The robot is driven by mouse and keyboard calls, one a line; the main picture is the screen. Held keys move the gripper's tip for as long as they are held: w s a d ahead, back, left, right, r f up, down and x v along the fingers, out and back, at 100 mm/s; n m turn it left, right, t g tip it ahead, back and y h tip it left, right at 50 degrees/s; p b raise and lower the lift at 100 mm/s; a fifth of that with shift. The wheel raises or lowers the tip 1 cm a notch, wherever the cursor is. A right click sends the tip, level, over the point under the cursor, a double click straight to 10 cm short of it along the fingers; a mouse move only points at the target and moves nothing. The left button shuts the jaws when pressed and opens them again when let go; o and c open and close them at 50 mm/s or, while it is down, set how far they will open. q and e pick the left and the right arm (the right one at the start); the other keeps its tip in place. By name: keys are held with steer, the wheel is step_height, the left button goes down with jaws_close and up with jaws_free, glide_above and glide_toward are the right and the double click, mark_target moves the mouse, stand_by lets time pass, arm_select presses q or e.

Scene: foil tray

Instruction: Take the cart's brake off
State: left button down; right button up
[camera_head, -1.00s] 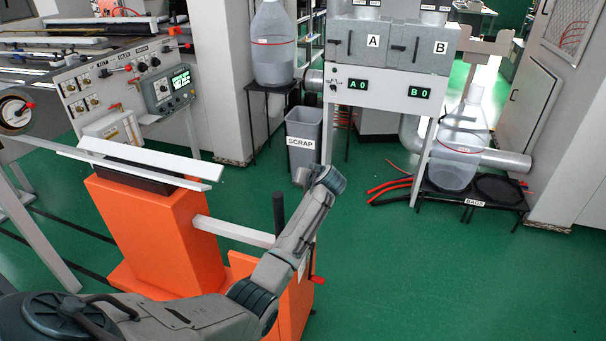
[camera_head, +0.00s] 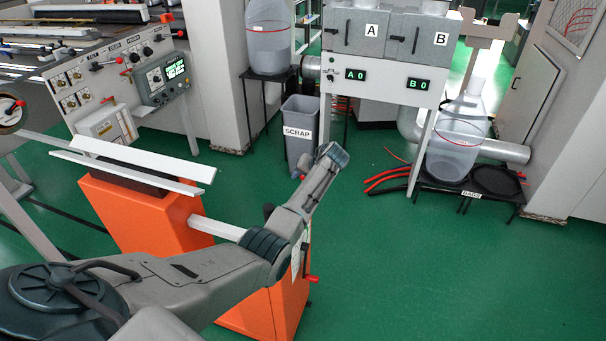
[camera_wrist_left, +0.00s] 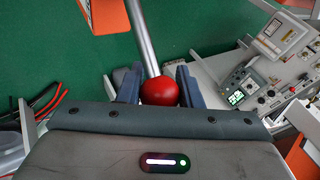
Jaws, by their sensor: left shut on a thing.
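In the left wrist view, my left gripper (camera_wrist_left: 158,84) is shut on a round red knob (camera_wrist_left: 160,93) at the end of a straight metal rod (camera_wrist_left: 145,45). One blue-grey finger is on each side of the knob. The orange cart body (camera_head: 145,217) stands behind and beside this arm, joined by a white bar to a lower orange block (camera_head: 270,308). A small red handle (camera_head: 311,279) sticks out at that block's right side. My right gripper is out of view.
A grey scrap bin (camera_head: 298,118) stands beyond the arm. A control panel (camera_head: 120,75) is at the left. The machine marked A and B (camera_head: 385,92) and a low black bag stand (camera_head: 470,190) are at the back right. Green floor at the right is clear.

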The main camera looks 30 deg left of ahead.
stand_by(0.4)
arm_select(q)
steer(key=c, duration=1.1)
jaws_free()
steer(key=shift+o, duration=0.3)
steer(key=shift+w+f, duration=0.1)
steer(key=b+v, duration=0.1)
steer(key=v, duration=0.9)
steer(key=shift+d+r+b, duration=0.25)
steer(key=shift+r+b, duration=0.05)
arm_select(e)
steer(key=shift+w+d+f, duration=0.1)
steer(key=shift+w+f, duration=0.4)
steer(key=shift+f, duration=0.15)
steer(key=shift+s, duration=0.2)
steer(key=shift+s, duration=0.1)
